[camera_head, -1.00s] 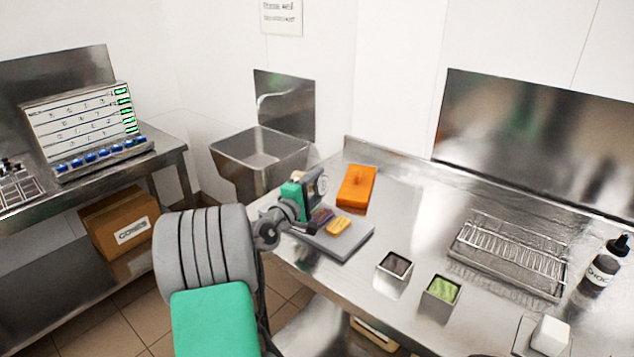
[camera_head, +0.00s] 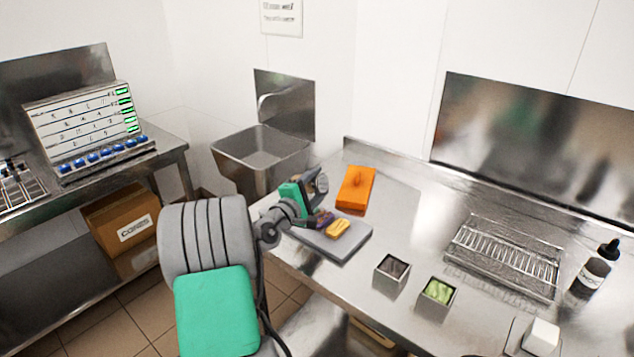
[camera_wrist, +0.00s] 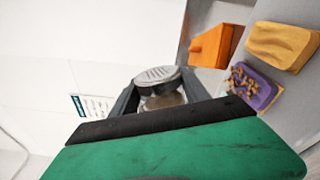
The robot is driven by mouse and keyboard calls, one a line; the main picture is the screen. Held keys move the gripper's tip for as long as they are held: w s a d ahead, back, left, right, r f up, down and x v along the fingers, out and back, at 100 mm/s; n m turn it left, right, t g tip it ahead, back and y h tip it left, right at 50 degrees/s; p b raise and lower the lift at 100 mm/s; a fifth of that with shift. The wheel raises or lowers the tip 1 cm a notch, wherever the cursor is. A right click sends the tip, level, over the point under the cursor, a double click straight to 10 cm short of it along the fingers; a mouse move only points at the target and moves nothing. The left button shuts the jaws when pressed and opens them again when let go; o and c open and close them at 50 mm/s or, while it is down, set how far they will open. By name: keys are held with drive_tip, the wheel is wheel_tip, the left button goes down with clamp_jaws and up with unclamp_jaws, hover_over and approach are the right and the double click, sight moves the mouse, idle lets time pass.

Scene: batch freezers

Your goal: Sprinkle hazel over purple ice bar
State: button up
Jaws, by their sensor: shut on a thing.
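My gripper (camera_wrist: 160,98) is shut on a shaker with a perforated metal lid (camera_wrist: 157,75) and brownish contents. In the head view the shaker (camera_head: 321,183) is held tilted above the grey board. The purple ice bar (camera_wrist: 253,87) lies on the board, with orange-brown bits scattered on its top. In the head view the purple bar (camera_head: 325,217) is partly hidden by my gripper. A yellow-orange bar (camera_wrist: 283,45) lies beside it. The grey board (camera_head: 347,246) rests near the steel counter's left end.
An orange block-like box (camera_head: 356,190) stands behind the board. Two small square containers, one dark (camera_head: 391,274) and one green (camera_head: 437,298), stand to the right. A wire rack tray (camera_head: 503,258) and a bottle (camera_head: 591,278) are farther right. A sink (camera_head: 262,150) is behind left.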

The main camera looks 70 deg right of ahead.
drive_tip(key=shift+r+n+p, duration=1.2)
drive_tip(key=shift+n+p, duration=0.4)
drive_tip(key=shift+p, duration=0.9)
drive_tip(key=shift+r+n+p, duration=0.4)
drive_tip(key=shift+n+p, duration=0.2)
drive_tip(key=shift+p, duration=0.45)
drive_tip(key=shift+r+n+p, duration=0.45)
drive_tip(key=shift+n+p, duration=0.35)
drive_tip(key=shift+p, duration=0.35)
drive_tip(key=shift+r+n+p, duration=0.4)
drive_tip(key=shift+n+p, duration=0.4)
drive_tip(key=shift+p, duration=0.35)
drive_tip(key=n, duration=0.2)
drive_tip(key=r+n, duration=0.1)
drive_tip(key=n, duration=0.3)
drive_tip(key=shift+r+n, duration=0.3)
drive_tip(key=shift+r, duration=0.1)
drive_tip(key=s+a, duration=0.3)
drive_tip(key=a, duration=1.1)
drive_tip(key=shift+s+a, duration=0.3)
